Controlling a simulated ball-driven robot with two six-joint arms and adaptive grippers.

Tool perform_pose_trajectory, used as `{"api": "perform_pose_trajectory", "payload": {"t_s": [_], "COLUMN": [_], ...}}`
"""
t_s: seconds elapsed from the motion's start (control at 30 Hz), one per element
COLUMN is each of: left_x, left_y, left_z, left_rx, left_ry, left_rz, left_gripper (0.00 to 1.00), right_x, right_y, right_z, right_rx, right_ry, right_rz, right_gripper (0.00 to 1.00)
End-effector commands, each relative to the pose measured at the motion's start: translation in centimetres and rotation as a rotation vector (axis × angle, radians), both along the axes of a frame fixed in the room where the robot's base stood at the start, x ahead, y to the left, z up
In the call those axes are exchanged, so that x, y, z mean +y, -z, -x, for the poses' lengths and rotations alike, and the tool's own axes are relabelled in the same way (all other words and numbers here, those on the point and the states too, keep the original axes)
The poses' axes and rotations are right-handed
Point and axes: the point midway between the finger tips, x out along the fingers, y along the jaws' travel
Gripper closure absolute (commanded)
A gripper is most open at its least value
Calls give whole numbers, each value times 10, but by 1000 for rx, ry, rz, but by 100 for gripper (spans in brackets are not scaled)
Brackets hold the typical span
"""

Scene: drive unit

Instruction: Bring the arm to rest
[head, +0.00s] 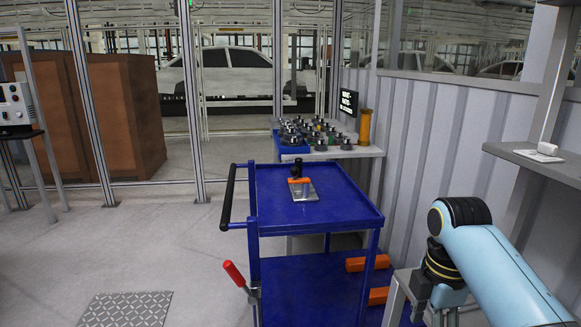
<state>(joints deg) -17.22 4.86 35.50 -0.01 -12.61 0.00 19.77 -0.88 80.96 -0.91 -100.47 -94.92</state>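A light blue arm with black joints (510,275) comes in from the lower right of the head view and looks like my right arm. It is bent at a black joint near the right side of the blue cart (335,212). No gripper fingers show on it. My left arm and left gripper are not in view. On the cart's top lies a grey metal plate (304,191) with an orange block and a black knob on it.
Orange blocks (367,263) lie on the cart's lower shelf. A red-handled lever (235,273) sticks out at its left. Behind, a table holds a blue tray (291,148) of round metal parts. A grey shelf (540,160) stands at right. The left floor is mostly clear.

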Motion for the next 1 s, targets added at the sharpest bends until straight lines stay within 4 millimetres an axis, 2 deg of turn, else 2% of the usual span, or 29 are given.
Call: {"api": "perform_pose_trajectory", "payload": {"t_s": [0.13,0.33,0.47,0.57,0.67,0.77,0.8,0.87,0.9,0.97,1.0], "left_x": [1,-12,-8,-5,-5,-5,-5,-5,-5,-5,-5], "left_y": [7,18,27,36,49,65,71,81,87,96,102], "left_z": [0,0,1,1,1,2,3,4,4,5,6], "left_rx": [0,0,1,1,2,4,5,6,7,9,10], "left_ry": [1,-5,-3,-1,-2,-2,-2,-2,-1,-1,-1], "left_rz": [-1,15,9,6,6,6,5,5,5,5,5], "left_gripper": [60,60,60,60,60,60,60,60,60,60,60], "right_x": [-4,-8,-13,-17,-23,-32,-36,-41,-45,-50,-54], "right_y": [29,79,126,170,225,293,319,355,377,407,424], "right_z": [7,22,40,61,93,143,165,202,227,267,294], "right_rx": [0,-7,-14,-19,-27,-37,-44,-54,-61,-72,-78], "right_ry": [64,182,297,405,544,726,804,920,999,1113,1187], "right_rz": [5,10,13,17,21,27,27,27,27,25,24], "right_gripper": [46,46,46,46,46,46,46,46,46,46,46]}}
